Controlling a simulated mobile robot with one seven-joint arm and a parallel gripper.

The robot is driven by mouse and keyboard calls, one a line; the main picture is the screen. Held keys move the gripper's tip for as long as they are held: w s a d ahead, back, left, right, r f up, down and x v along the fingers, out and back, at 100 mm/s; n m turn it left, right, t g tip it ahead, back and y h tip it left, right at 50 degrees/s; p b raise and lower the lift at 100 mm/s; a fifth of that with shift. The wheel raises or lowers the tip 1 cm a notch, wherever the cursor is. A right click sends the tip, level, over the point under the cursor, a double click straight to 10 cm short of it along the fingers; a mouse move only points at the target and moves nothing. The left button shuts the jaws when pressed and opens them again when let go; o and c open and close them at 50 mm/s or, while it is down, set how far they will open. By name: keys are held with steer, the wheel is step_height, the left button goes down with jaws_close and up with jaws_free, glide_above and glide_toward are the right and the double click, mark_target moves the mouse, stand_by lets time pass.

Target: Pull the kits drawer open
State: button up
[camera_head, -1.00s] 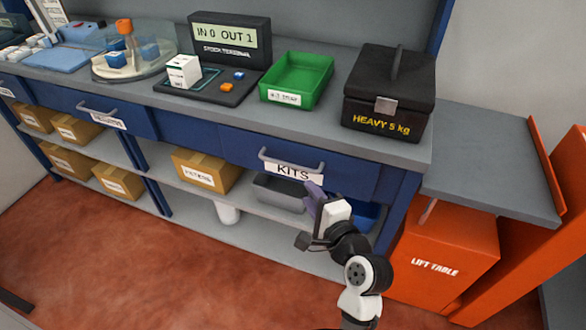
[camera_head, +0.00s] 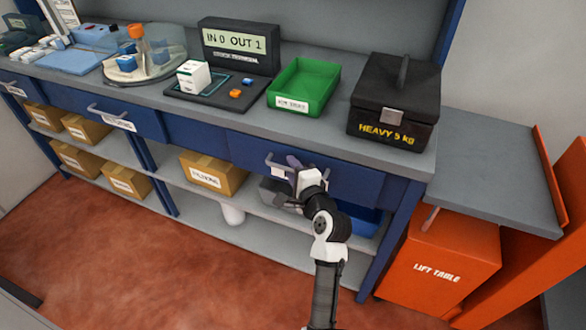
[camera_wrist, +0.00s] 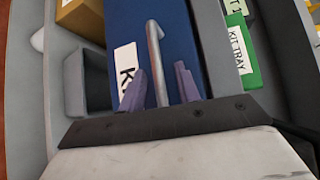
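The kits drawer (camera_head: 350,183) is a blue drawer under the right part of the bench, and its front looks flush with the bench. Its grey bar handle (camera_wrist: 155,50) runs up the wrist view, with the drawer front (camera_wrist: 185,45) behind it and part of the white label (camera_wrist: 126,68) beside it. My gripper (camera_head: 288,168) is at the drawer front in the head view and hides the label and part of the handle. In the wrist view, my gripper (camera_wrist: 160,80) has one purple finger on each side of the handle, with narrow gaps showing. It looks open.
A green kit tray (camera_head: 323,94) and a black heavy box (camera_head: 372,103) stand on the bench above. A grey bin (camera_wrist: 85,75) and a cardboard box (camera_head: 212,174) are on the shelf below. The orange lift table (camera_head: 440,265) stands at the right. Floor in front is clear.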

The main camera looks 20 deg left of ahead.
jaws_close()
steer(key=shift+s, duration=0.15)
stand_by(0.4)
